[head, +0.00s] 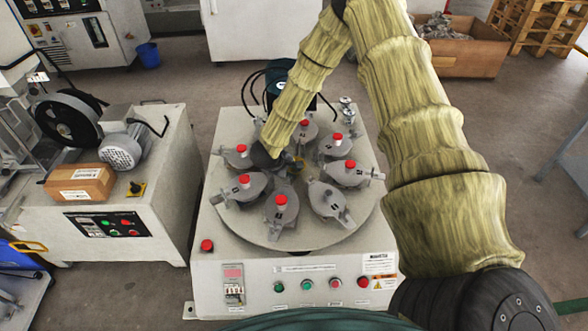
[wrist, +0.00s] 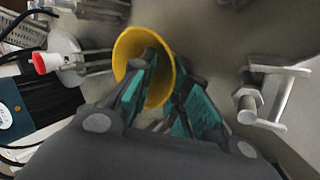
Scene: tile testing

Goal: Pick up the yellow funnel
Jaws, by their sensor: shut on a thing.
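The yellow funnel (wrist: 128,44) shows in the wrist view with its round mouth facing my camera. My gripper (wrist: 168,76) has teal pads and is shut on the funnel's wall. The left finger reaches into the mouth and the right finger appears to be outside the wall. The funnel's lower part is hidden by the fingers. I cannot tell whether the funnel touches the surface below.
Several grey pots with red knobs ring the turntable (head: 261,233) on a machine. One red knob (wrist: 38,63) is left of the funnel in the wrist view; a metal clamp (wrist: 268,92) is to the right. A bench with a brown box (head: 80,183) stands left.

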